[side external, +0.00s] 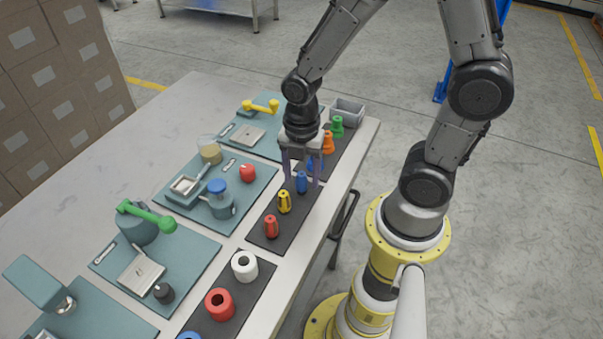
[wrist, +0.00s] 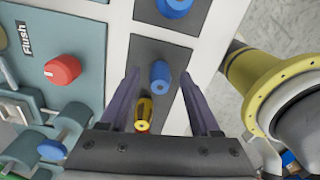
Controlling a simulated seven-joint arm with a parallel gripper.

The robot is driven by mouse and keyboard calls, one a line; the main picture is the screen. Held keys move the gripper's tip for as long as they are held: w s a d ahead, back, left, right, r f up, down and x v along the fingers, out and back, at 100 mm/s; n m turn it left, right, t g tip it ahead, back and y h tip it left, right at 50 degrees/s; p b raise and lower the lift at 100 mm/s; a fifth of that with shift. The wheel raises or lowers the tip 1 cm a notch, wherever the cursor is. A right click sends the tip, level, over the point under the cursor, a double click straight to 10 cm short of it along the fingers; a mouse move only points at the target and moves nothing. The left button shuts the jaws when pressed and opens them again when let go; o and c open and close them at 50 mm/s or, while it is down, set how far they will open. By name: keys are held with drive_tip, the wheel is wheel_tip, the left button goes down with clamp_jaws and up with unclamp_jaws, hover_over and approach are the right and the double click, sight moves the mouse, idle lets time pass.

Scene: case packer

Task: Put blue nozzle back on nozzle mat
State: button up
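The blue nozzle (side external: 302,183) stands upright at the far end of the dark nozzle mat (side external: 297,216), beside the yellow nozzle (side external: 284,202) and the red nozzle (side external: 271,227). My gripper (side external: 303,181) is above it, pointing down, with one finger on either side. In the wrist view, the blue nozzle (wrist: 160,76) lies between the spread fingertips of my gripper (wrist: 160,74), with gaps on both sides. My gripper is open and holds nothing. The yellow nozzle (wrist: 143,112) is close behind it between the fingers. Whether the blue nozzle's base rests fully on the mat is hard to tell.
Another dark mat beyond holds a blue piece (wrist: 173,6), an orange piece (side external: 327,143) and a green piece (side external: 337,127). A grey bin (side external: 347,112) stands at the far end. A red knob (side external: 247,173) is on the teal station to the left. White and red rings stand nearer.

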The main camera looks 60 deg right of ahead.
sight(302, 174)
drive_tip(key=shift+r, duration=0.1)
wheel_tip(302, 174, up, 12)
drive_tip(key=s+r+m+t, duration=0.5)
drive_tip(key=s+r+m, duration=0.1)
drive_tip(key=m, duration=1.3)
drive_tip(key=shift+s+m+t, duration=0.3)
drive_tip(key=shift+s+m, duration=0.1)
drive_tip(key=shift+s, duration=0.4)
drive_tip(key=shift+r, duration=0.1)
